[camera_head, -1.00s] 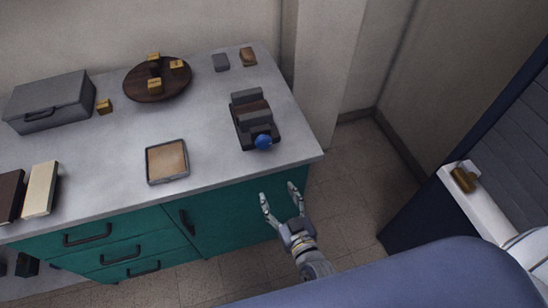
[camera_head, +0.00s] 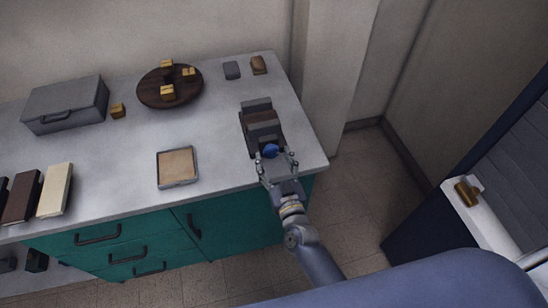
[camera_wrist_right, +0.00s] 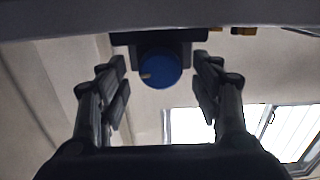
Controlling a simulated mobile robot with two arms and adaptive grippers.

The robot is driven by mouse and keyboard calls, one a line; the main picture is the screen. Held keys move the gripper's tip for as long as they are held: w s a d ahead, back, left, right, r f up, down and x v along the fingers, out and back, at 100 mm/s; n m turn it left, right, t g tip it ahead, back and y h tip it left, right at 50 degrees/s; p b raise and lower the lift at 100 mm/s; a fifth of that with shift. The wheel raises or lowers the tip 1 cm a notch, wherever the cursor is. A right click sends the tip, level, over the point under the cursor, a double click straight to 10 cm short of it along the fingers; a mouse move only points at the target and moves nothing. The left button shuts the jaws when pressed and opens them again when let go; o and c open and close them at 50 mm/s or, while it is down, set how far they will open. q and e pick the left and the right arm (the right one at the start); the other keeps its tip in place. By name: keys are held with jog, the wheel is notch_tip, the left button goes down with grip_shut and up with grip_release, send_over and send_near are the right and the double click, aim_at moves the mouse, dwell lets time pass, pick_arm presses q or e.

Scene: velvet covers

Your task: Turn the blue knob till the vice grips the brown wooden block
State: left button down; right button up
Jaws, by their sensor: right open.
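The dark vice (camera_head: 251,143) stands near the right end of the grey worktop, with grey jaws and the brown wooden block (camera_head: 262,117) between them. Whether the jaws touch the block cannot be told. The round blue knob (camera_head: 270,151) is on the vice's near end; in the right wrist view the knob (camera_wrist_right: 160,69) faces the camera and has a small pale mark at its left. My right gripper (camera_head: 276,160) is open, with one finger on each side of the knob. In the right wrist view gaps show between the fingers (camera_wrist_right: 163,88) and the knob. My left gripper is not in view.
A shallow tray (camera_head: 161,182) lies left of the vice. A round dark board (camera_head: 150,97) with several brass blocks, a grey case (camera_head: 66,106) and books (camera_head: 55,190) stand further left. A grey block (camera_head: 231,70) and a brown piece (camera_head: 259,65) lie behind the vice.

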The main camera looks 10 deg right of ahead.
jog(key=shift+w, duration=0.3)
jog(key=c, duration=1.1)
jog(key=shift+o, duration=0.2)
